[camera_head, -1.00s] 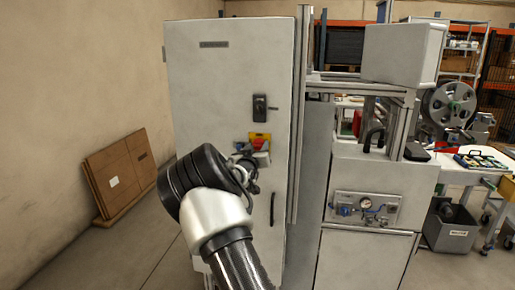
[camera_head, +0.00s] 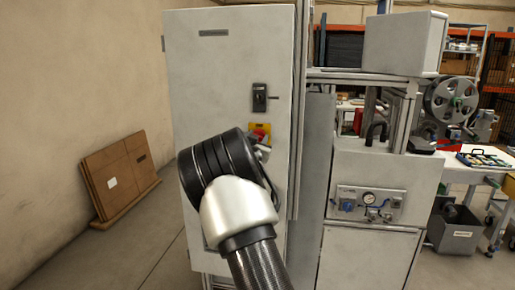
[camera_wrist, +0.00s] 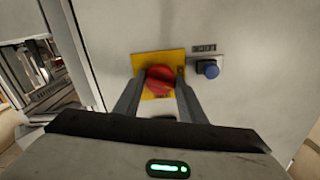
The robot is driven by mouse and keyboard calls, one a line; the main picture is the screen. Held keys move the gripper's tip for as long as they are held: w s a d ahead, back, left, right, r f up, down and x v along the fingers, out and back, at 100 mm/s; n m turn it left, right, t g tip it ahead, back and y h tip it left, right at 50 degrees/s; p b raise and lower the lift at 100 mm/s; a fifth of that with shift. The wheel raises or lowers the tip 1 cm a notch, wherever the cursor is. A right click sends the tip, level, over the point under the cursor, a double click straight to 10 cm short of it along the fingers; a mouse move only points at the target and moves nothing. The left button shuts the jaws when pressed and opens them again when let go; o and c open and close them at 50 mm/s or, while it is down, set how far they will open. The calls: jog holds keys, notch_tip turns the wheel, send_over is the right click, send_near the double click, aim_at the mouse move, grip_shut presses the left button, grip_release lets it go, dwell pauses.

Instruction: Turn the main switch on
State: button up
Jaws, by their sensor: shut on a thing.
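The main switch is a red rotary knob (camera_wrist: 159,80) on a yellow plate (camera_wrist: 174,58), mounted on the light grey cabinet door. In the head view the yellow plate (camera_head: 261,128) shows just above my arm, with the knob mostly hidden. My gripper (camera_wrist: 157,92) is at the knob in the wrist view, one finger on each side of it, shut on it. In the head view my arm hides the gripper's fingers.
A blue push button (camera_wrist: 208,68) sits right of the yellow plate in the wrist view. A black handle unit (camera_head: 259,97) is above the switch on the cabinet (camera_head: 215,70). Flat brown boxes (camera_head: 118,178) lean on the wall at left. Floor between them is clear.

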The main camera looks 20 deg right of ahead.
jog(key=m+b, duration=0.9)
jog(key=m, duration=0.3)
jog(key=shift+m, duration=0.4)
jog(key=shift+b, duration=0.3)
jog(key=o, duration=1)
jog(key=shift+o, duration=0.2)
jog(key=shift+s, duration=0.1)
jog(key=v, duration=1.7)
